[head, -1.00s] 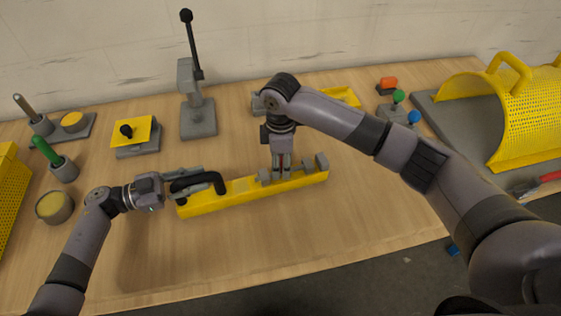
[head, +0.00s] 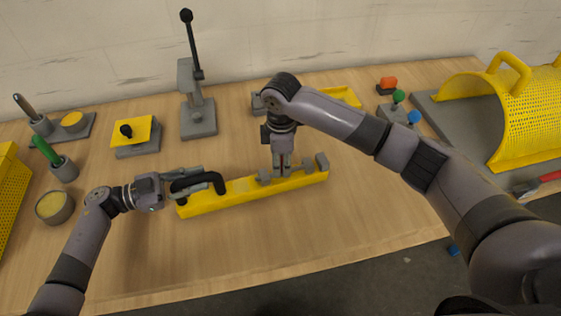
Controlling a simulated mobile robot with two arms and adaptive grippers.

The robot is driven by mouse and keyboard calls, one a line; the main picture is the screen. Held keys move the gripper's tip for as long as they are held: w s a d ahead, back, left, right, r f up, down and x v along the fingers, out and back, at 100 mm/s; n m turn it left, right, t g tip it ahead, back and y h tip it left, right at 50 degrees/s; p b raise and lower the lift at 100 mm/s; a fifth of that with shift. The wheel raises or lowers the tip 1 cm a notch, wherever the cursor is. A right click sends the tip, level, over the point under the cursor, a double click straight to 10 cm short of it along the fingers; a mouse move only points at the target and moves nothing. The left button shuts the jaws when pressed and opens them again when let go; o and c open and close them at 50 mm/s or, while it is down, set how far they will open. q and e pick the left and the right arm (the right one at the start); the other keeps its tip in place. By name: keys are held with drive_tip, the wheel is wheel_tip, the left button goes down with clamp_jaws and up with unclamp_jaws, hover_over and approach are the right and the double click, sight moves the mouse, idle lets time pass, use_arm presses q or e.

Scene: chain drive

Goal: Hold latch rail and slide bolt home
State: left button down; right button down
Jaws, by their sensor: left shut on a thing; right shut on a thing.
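The yellow latch rail (head: 235,196) lies on the wooden bench in the middle of the head view, tilted up slightly to the right. A black arched handle (head: 216,180) stands on its left end. My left gripper (head: 187,180) is shut on this handle. Small grey blocks, one at the right end (head: 321,161), stand on the rail's right half. My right gripper (head: 282,171) points down at the rail between the grey blocks and is shut on the bolt. The bolt is mostly hidden by the fingers, so I cannot tell how far it sits in.
Behind the rail stands a grey lever press (head: 198,117). A yellow plate with a black knob (head: 131,132) is at the left. A yellow perforated guard (head: 519,115) is at the right. The bench in front of the rail is clear up to its edge.

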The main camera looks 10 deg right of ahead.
drive_tip(key=d, duration=0.5)
drive_tip(key=shift+w, duration=0.3)
drive_tip(key=c, duration=1.3)
unclamp_jaws()
drive_tip(key=shift+a, duration=0.1)
wheel_tip(320, 180, up, 12)
drive_tip(key=shift+r, duration=0.1)
use_arm(q)
drive_tip(key=c, duration=1.3)
unclamp_jaws()
